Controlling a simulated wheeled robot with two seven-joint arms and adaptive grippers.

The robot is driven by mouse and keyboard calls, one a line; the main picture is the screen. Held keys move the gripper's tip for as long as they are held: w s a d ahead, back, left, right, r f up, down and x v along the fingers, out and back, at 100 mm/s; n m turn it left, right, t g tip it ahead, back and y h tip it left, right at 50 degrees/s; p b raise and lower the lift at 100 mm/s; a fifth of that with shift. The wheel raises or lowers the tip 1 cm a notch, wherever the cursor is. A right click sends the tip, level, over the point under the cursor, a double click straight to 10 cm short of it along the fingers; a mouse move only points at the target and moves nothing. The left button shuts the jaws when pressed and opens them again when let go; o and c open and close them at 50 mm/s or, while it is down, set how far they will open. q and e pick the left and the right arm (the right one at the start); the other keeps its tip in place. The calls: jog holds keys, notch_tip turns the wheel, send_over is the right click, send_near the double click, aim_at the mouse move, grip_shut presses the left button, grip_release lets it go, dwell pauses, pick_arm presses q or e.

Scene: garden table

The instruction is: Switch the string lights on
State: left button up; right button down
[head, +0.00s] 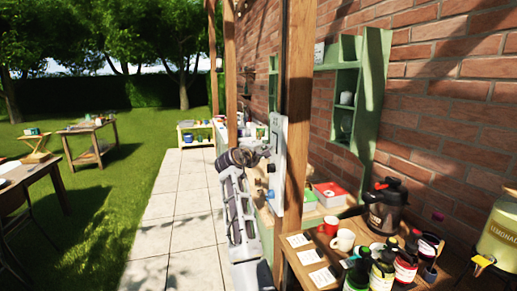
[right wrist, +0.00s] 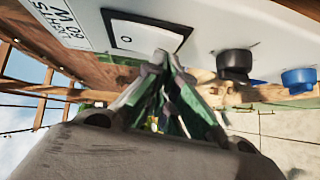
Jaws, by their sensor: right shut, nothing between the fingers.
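A pale grey control panel (head: 280,165) is fixed to a wooden post in the head view. In the right wrist view the panel (right wrist: 205,18) fills the top, with a printed label (right wrist: 62,22) seen upside down. Its switch (right wrist: 140,38) is a white rocker in a dark frame with an "O" mark showing. My right gripper (head: 264,149) is shut and empty in front of the panel. In the right wrist view its fingertips (right wrist: 162,58) are close to the switch frame's edge; I cannot tell whether they touch. My left gripper is not in view.
A black knob (right wrist: 235,62) and a blue knob (right wrist: 299,80) stick out beside the switch. The wooden post (head: 296,100) stands behind the panel. A table with mugs, a black kettle (head: 385,205) and bottles is at the right. The paved path (head: 180,200) at the left is clear.

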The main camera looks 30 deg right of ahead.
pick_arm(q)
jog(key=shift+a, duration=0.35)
pick_arm(e)
jog(key=shift+d, duration=0.15)
jog(key=shift+s+d+f+n+h, duration=0.1)
jog(key=shift+d+f+n+h, duration=0.05)
jog(key=shift+d+n+h, duration=0.15)
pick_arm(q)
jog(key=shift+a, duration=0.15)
pick_arm(e)
jog(key=shift+a, duration=0.1)
